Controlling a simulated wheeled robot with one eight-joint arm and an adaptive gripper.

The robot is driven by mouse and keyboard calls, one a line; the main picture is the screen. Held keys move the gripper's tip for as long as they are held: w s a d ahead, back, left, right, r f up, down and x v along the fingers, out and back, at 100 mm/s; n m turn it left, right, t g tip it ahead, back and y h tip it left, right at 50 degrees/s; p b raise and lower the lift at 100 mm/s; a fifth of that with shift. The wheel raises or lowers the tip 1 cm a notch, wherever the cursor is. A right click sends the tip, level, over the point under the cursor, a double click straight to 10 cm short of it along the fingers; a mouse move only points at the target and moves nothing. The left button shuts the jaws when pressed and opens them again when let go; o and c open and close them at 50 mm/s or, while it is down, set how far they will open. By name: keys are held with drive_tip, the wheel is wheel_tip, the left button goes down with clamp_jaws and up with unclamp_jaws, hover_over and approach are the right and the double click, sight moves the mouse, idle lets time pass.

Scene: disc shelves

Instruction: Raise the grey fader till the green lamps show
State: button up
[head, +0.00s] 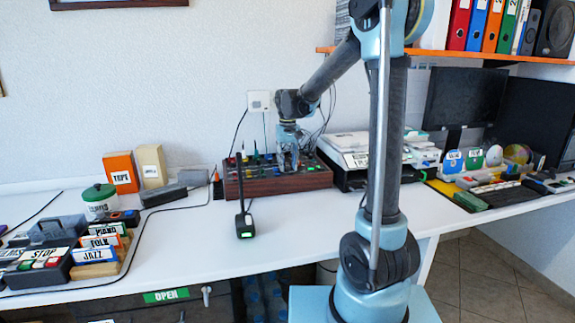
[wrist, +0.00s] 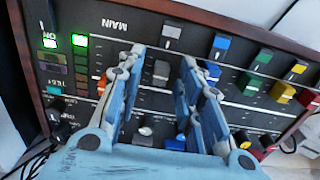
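The mixer (head: 277,183) is a wood-sided box with a black panel, standing on the desk. My gripper (head: 288,163) is over it, pointing down. In the wrist view the grey fader (wrist: 161,71) lies between the two fingers of my gripper (wrist: 160,63), with gaps visible on both sides; the fingers look open. Whether they touch the cap lower down I cannot tell. A green lamp (wrist: 81,41) is lit at the end of a short lamp column; the other lamps in that column look dim.
Blue (wrist: 220,43), green (wrist: 262,59) and yellow (wrist: 281,93) caps lie to the right. A black handheld device (head: 244,222) stands in front of the mixer. A white machine (head: 350,148) is close on the right.

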clamp_jaws()
drive_tip(key=shift+w+a, duration=0.2)
drive_tip(key=shift+w, duration=0.4)
drive_tip(key=shift+w+a, duration=0.15)
drive_tip(key=shift+w, duration=0.45)
unclamp_jaws()
